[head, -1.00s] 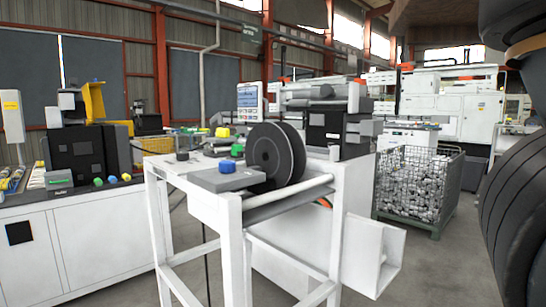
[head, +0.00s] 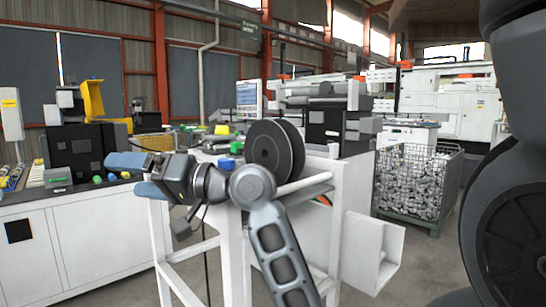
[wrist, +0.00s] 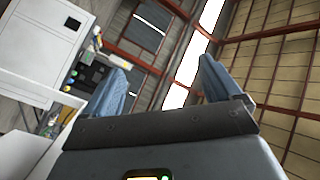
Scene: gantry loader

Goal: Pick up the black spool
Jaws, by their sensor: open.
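The black spool (head: 270,152) stands upright on its rims on top of the white machine frame (head: 340,190), in the middle of the head view. My gripper (head: 128,176) is to the left of the spool, in front of the frame's left end, and points left, away from the spool. In the wrist view my gripper (wrist: 165,85) shows two blue fingers apart with nothing between them. The spool does not show in the wrist view. My forearm hides part of the frame's front and the grey plate there.
A wire crate of metal parts (head: 415,185) stands at right. Open floor lies between frame and crate.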

